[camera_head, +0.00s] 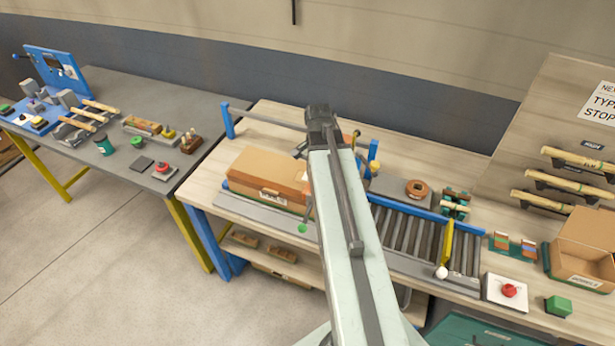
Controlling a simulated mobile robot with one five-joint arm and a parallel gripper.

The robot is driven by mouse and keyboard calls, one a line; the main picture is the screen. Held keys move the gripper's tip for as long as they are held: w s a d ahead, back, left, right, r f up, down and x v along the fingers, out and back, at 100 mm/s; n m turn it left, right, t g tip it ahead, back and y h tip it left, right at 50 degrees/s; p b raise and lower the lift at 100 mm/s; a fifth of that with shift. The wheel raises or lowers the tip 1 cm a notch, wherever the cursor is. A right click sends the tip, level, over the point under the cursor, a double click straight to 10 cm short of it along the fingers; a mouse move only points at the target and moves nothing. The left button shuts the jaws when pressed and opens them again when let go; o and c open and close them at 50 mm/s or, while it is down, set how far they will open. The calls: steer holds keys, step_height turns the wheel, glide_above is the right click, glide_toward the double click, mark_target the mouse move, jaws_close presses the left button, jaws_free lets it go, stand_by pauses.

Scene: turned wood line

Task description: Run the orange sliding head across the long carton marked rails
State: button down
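A long brown carton (268,176) lies on the bench left of my arm, with a white label on its near side too small to read. A grey rail (268,119) runs behind it from a blue post (228,120) and passes behind my arm. A small orange part (356,134) shows just right of my arm, near another blue post (373,152); I cannot tell whether it belongs to the sliding head. My arm rises through the middle of the view and hides the area right of the carton. My gripper is hidden behind it.
A roller conveyor (405,232) with a yellow arm (448,243) lies right of my arm. An open carton (585,250) and a red button on a white box (507,292) stand further right. A grey bench (130,170) with tools is at left. Floor is clear at lower left.

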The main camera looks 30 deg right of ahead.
steer(key=shift+s+d, duration=0.15)
steer(key=shift+s, duration=0.15)
steer(key=c, duration=1)
jaws_free()
steer(key=shift+s+d, duration=0.1)
step_height(320, 180, up, 8)
steer(key=p, duration=0.8)
steer(key=shift+f, duration=0.1)
